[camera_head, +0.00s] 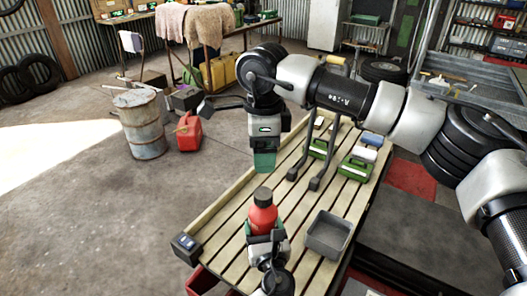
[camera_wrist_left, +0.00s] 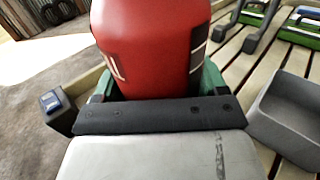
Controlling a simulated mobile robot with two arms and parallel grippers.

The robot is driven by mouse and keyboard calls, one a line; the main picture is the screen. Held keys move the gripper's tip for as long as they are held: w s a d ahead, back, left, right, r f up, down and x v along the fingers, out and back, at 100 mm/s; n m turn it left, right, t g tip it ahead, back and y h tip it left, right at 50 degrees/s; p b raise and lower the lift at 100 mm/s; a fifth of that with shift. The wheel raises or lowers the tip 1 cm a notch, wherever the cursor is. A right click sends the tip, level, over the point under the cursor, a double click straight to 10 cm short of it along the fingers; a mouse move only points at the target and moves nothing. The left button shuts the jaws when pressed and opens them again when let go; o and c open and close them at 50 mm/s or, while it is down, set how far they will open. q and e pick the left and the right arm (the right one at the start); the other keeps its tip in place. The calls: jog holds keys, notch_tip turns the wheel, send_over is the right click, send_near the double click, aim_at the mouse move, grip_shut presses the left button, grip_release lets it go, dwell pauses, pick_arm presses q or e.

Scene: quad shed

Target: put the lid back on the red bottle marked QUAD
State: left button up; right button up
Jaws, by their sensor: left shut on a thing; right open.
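The red bottle (camera_head: 263,216) is upright near the left front part of the slatted table, between the green fingers of my left gripper (camera_head: 265,236). The left wrist view shows the bottle's red body (camera_wrist_left: 150,45) close up, with parts of label panels at its sides; no marking is legible. A dark, cap-like piece (camera_head: 262,194) is at the bottle's top; I cannot tell whether it is fully seated. My right gripper (camera_head: 264,165) points down above and beyond the bottle, apart from it. Its green fingers are open, seen side-on, with nothing visible between them.
A grey open bin (camera_head: 327,235) stands right of the bottle. Green cases (camera_head: 357,168) and dark prong-like parts (camera_head: 317,183) are farther back on the table (camera_head: 222,226). A small dark box with a blue screen (camera_head: 186,244) is at the left corner. Slats left of the bottle are clear.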

pick_arm(q)
jog(key=o, duration=1.7)
jog(key=shift+o, duration=0.2)
jog(key=shift+s+d+f, duration=0.1)
jog(key=shift+s, duration=0.25)
pick_arm(e)
notch_tip(320, 180, down, 2)
jog(key=shift+f+b, duration=0.15)
jog(key=shift+b, duration=1)
pick_arm(q)
jog(key=s+d, duration=0.2)
jog(key=s, duration=0.8)
pick_arm(e)
jog(key=shift+f, duration=0.1)
